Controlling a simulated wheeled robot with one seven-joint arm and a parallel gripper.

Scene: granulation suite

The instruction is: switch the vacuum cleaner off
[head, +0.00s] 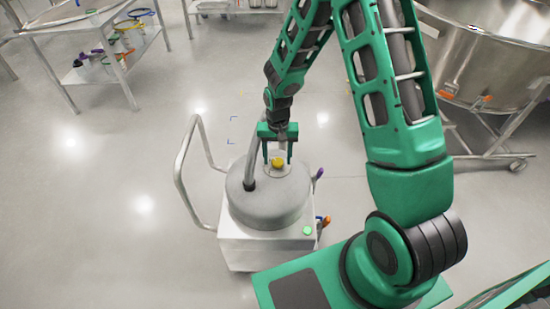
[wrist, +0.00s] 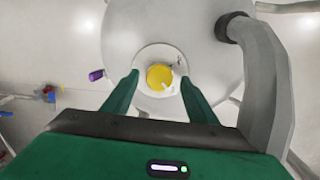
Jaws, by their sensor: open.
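The vacuum cleaner (head: 262,205) has a grey round drum on a pale box base, with a bent metal handle at its left. A yellow knob (head: 278,162) sits on a pale round plate on the drum top. In the wrist view, the yellow knob (wrist: 158,77) shows a white mark at its lower right. A green light (head: 307,230) glows on the base. My gripper (head: 277,158) points down with its fingers open on either side of the knob, apart from it. In the wrist view, the fingertips (wrist: 160,82) flank the knob; their exact height over the plate is unclear.
A grey hose (wrist: 264,75) rises from the drum close to my gripper. A purple-ended part (head: 319,174) and an orange one (head: 325,221) stick out at the vacuum's right. A steel vessel (head: 490,50) stands at upper right, a rack (head: 125,85) at upper left. Floor at left is clear.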

